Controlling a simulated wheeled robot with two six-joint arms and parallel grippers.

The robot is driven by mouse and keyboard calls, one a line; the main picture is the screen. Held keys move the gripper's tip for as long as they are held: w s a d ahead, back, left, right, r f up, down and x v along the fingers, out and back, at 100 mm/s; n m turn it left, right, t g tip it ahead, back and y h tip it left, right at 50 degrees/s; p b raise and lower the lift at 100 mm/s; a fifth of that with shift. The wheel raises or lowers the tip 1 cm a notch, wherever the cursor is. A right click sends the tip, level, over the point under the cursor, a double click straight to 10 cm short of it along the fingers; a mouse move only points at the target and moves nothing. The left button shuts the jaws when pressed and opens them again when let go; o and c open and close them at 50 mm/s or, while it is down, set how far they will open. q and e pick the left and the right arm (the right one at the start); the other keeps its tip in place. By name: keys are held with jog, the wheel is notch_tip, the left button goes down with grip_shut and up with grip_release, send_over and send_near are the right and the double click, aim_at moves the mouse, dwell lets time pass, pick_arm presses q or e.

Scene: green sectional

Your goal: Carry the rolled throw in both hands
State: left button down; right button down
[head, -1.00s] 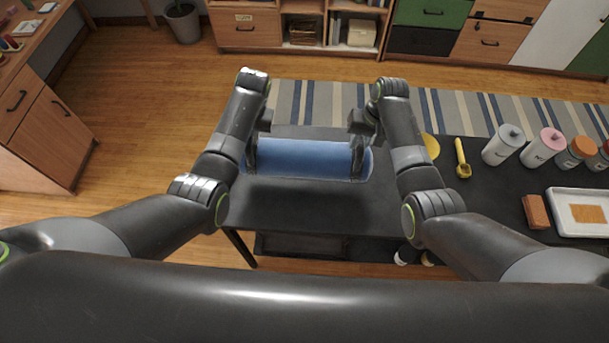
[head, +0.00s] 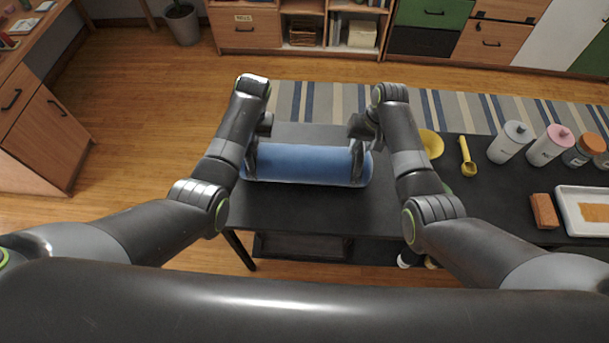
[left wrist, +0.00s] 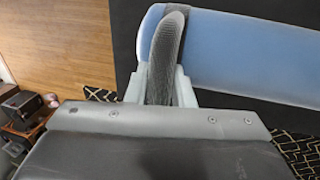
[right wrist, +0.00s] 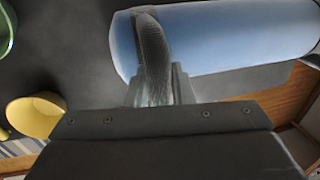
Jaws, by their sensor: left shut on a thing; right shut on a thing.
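The rolled throw is a smooth blue cylinder (head: 305,164), lying crosswise and about level in the head view. It is over the dark table (head: 290,212); whether it touches the top is hard to tell. My left gripper (head: 251,160) is shut on the roll near its left end. My right gripper (head: 358,158) is shut on it near its right end. The left wrist view shows a finger against the blue roll (left wrist: 240,50), close to its end. The right wrist view shows a finger across the roll (right wrist: 235,38). The opposite fingers are hidden.
To the right on the table are a yellow bowl (head: 432,144), a yellow scoop (head: 467,158), several lidded jars (head: 510,142), a brown block (head: 544,211) and a white tray (head: 570,225). A striped rug (head: 310,100) lies behind. Wooden floor is open at left.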

pick_arm(q)
jog(key=c, duration=1.3)
grip_release()
jog(key=shift+f, duration=0.1)
pick_arm(e)
jog(key=c, duration=1.3)
grip_release()
jog(key=shift+f, duration=0.1)
pick_arm(q)
jog(key=shift+o, duration=0.2)
pick_arm(e)
jog(key=shift+o, duration=0.2)
pick_arm(q)
notch_tip(320, 180, up, 12)
jog(key=d, duration=0.2)
jog(key=shift+d, duration=0.2)
pick_arm(e)
notch_tip(320, 180, up, 12)
jog(key=d, duration=0.2)
jog(key=shift+d, duration=0.15)
pick_arm(q)
jog(key=shift+f, duration=0.1)
pick_arm(e)
jog(key=shift+f, duration=0.15)
